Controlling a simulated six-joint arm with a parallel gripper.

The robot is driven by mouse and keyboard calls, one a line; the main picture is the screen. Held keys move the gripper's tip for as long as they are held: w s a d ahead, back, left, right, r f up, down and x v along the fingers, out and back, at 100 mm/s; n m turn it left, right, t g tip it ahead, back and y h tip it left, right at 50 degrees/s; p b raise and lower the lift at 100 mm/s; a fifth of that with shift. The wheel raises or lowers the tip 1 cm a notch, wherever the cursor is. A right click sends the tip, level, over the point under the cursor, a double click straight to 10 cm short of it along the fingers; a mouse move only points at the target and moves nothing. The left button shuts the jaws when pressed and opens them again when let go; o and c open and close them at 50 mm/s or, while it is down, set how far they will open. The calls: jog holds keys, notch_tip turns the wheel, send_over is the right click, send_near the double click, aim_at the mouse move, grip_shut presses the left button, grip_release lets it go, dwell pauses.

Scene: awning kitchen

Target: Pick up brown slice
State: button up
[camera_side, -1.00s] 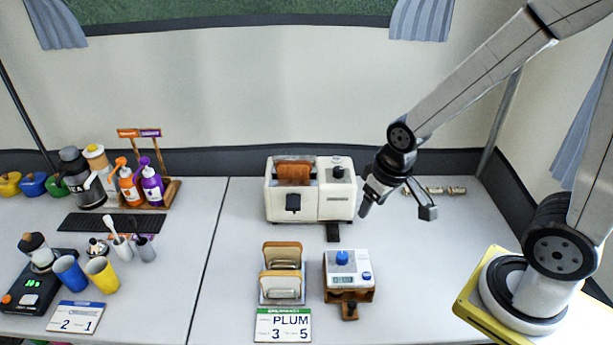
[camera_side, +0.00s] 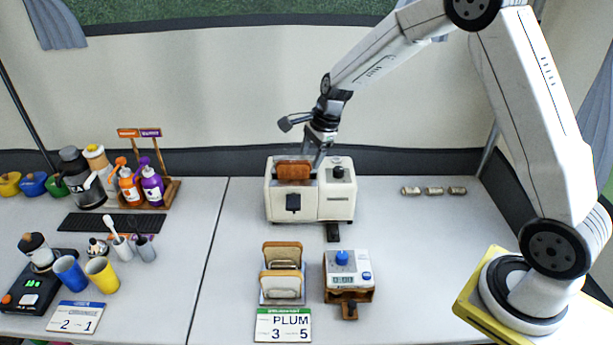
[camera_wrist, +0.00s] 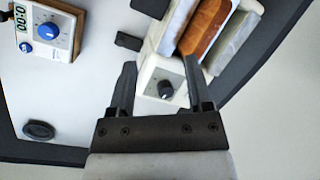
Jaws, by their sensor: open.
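The brown slice (camera_side: 294,172) stands upright in the slot of the white toaster (camera_side: 338,208), with its top showing above the slot. In the wrist view the brown slice (camera_wrist: 204,28) lies beyond my fingertips, up and to the right. My gripper (camera_side: 314,158) is above the toaster, close to the right end of the slice. In the wrist view my gripper (camera_wrist: 158,82) is open and empty, with the toaster's dark knob (camera_wrist: 166,89) between its fingers. The lower part of the slice is hidden inside the toaster.
A rack with pale slices (camera_side: 282,285) and a white timer with a blue knob (camera_side: 346,262) stand in front of the toaster. A PLUM sign (camera_side: 283,325) is at the front. Small cylinders (camera_side: 433,190) lie to the right. Bottles and cups (camera_side: 101,274) are far left.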

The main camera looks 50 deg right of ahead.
aim_at(294, 162)
jog(key=w+d+m, duration=0.1)
jog(key=w+m, duration=0.1)
jog(key=w+d+f+m, duration=0.1)
jog(key=w+m, duration=0.1)
jog(key=w+f+m+y, duration=0.1)
jog(key=w+m, duration=0.1)
jog(key=shift+w+d+m+t, duration=0.15)
jog(key=shift+d+m+t, duration=0.15)
jog(key=shift+d+m, duration=0.1)
jog(key=shift+x, duration=1.25)
jog(key=shift+a+f, duration=0.1)
jog(key=shift+x, duration=2.45)
jog(key=shift+f, duration=0.25)
grip_shut()
